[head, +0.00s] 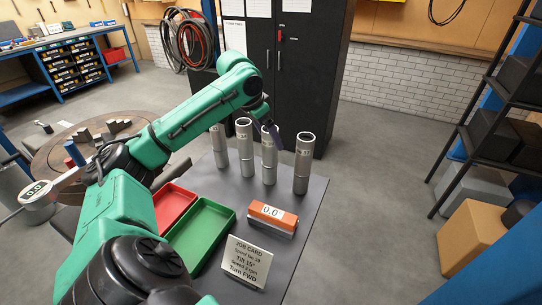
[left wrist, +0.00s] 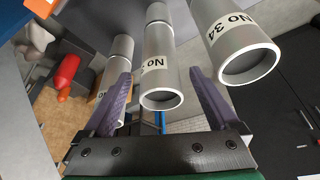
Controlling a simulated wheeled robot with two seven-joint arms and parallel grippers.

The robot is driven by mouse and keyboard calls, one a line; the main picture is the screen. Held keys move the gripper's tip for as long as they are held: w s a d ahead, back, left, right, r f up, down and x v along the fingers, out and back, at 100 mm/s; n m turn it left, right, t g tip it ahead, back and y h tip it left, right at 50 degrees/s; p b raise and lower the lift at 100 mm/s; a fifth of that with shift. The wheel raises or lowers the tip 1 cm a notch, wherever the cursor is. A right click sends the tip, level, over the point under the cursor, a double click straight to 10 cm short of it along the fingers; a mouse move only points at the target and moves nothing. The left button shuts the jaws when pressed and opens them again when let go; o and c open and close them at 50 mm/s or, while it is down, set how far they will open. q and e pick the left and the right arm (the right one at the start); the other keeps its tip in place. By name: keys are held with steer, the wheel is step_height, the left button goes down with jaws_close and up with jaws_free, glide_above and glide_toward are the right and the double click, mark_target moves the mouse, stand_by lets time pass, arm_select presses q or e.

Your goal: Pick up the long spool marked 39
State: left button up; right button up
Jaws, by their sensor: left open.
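Several tall grey metal spools stand upright in a row on the dark table: a far-left one (head: 218,146), a second (head: 244,148), a third (head: 269,158) and a right-hand one (head: 303,165). My left gripper (head: 272,127) is open, at the upper part of the third spool. In the left wrist view a middle spool (left wrist: 160,65) shows between the fingers of the left gripper (left wrist: 161,80); its label reads only "No". The spool to its right (left wrist: 232,45) reads "No 34". No label reading 39 is legible. My right gripper is not in view.
A black cabinet (head: 325,75) stands behind the spools.

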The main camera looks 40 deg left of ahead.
mark_target(270, 157)
arm_select(q)
steer(key=p+x, duration=0.1)
steer(key=x, duration=0.3)
steer(key=shift+w, duration=0.1)
jaws_close()
steer(key=shift+a+r, duration=0.1)
steer(key=shift+r, duration=0.05)
